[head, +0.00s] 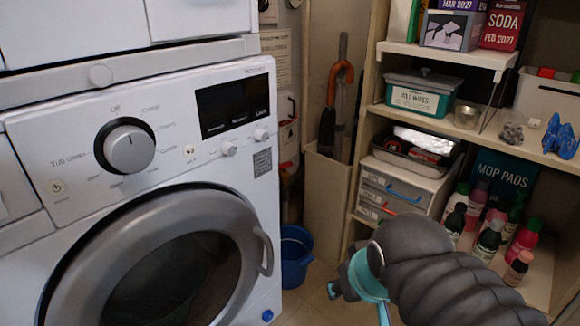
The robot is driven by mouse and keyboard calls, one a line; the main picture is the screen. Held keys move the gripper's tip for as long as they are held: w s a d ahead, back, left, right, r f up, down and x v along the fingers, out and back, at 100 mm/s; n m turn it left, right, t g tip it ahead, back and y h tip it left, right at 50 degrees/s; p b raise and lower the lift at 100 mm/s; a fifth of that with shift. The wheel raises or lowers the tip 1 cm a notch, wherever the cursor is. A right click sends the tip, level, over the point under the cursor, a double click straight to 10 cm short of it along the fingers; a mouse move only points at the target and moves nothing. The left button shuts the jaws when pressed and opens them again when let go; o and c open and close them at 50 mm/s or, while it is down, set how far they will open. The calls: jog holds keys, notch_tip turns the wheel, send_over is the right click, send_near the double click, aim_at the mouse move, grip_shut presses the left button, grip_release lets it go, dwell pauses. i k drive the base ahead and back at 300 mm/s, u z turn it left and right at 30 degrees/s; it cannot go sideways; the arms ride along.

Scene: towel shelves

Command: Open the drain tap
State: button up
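A small blue round fitting (267,315) sits low on the right front edge of the white washing machine (262,200). It may be the drain tap, but it is too small for me to tell its type or whether it is open. My arm comes in from the lower right. My gripper (340,285) shows partly at its end, dark with a teal ring behind it, to the right of the blue fitting and apart from it. Its fingers are mostly hidden by the arm, and I cannot see whether they are apart.
A blue bucket (297,262) stands on the floor right of the machine. A beige bin (326,195) holds long-handled tools behind it. Shelves (365,150) with bottles, boxes and wipes fill the right side. A narrow strip of floor (310,308) is clear.

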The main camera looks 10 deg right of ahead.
aim_at(284, 166)
jog(key=z, duration=0.1)
jog(key=i, duration=1)
jog(key=u, duration=0.25)
